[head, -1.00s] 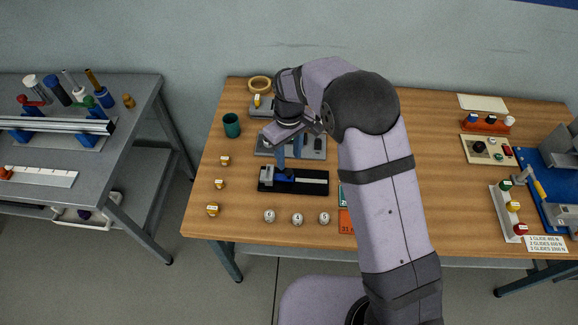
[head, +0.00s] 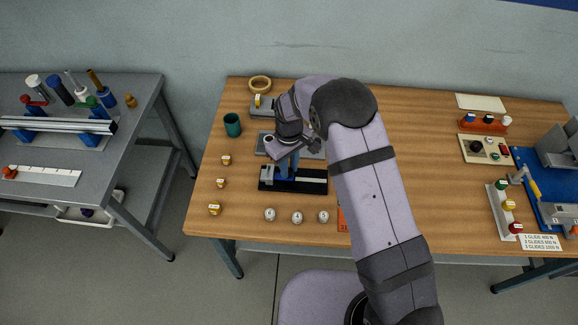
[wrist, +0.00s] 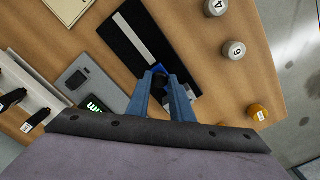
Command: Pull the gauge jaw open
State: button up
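The gauge, a black base with a pale strip (head: 315,181), lies near the front left of the wooden table; it also shows in the wrist view (wrist: 127,42). My gripper (head: 287,173) is low over the left part of the gauge, blue fingers pointing down.
Several white numbered pieces (head: 297,217) stand in front of the gauge. Yellow-capped pieces (head: 221,183) stand to its left, with a green cup (head: 232,125) behind them. A grey device with a green display (wrist: 88,82) is beside the gauge. The table's front edge is close.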

grip_shut()
jog(key=d, duration=0.7)
jog(key=o, duration=0.6)
grip_release()
jog(key=shift+d, duration=0.15)
jog(key=shift+r+b, duration=0.1)
jog(key=shift+b, duration=0.2)
notch_tip(320, 180, up, 7)
jog(key=shift+r+b, duration=0.1)
jog(key=shift+b, duration=1.1)
